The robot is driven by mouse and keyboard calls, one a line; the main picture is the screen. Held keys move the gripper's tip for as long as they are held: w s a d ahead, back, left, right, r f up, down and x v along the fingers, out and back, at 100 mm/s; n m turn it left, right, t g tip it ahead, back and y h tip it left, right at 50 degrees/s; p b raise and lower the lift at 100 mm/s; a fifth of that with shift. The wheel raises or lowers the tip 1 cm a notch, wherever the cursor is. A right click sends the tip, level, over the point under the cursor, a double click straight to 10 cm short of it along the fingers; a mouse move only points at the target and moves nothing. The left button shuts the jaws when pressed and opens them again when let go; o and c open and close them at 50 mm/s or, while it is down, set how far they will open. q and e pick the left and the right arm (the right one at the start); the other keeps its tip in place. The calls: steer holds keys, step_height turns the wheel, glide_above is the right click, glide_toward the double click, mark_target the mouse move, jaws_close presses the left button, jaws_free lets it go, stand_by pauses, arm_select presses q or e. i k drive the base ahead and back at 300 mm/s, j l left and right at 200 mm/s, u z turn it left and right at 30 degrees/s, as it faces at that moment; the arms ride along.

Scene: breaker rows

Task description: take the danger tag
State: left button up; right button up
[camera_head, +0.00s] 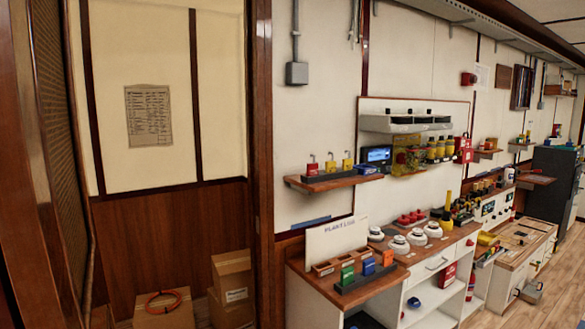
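I cannot make out a danger tag for certain in the head view; many of the items on the right-hand wall and counters are small and blurred. Neither of my grippers shows in the head view.
A wooden shelf (334,180) holds small red and yellow padlocks. Below it, a counter (366,293) carries a black rack of coloured blocks (364,276) and a "PLANT LOG" board (337,239). Cardboard boxes (232,280) stand on the floor. A wooden post (263,150) rises near the middle.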

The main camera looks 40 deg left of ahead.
mark_target(312, 169)
steer(key=i+j+u, duration=0.2)
steer(key=u, duration=0.2)
steer(key=i+u, duration=0.7)
steer(key=u, duration=0.15)
steer(key=i+l+u, duration=0.1)
steer(key=i+u, duration=0.5)
steer(key=k+j, duration=0.05)
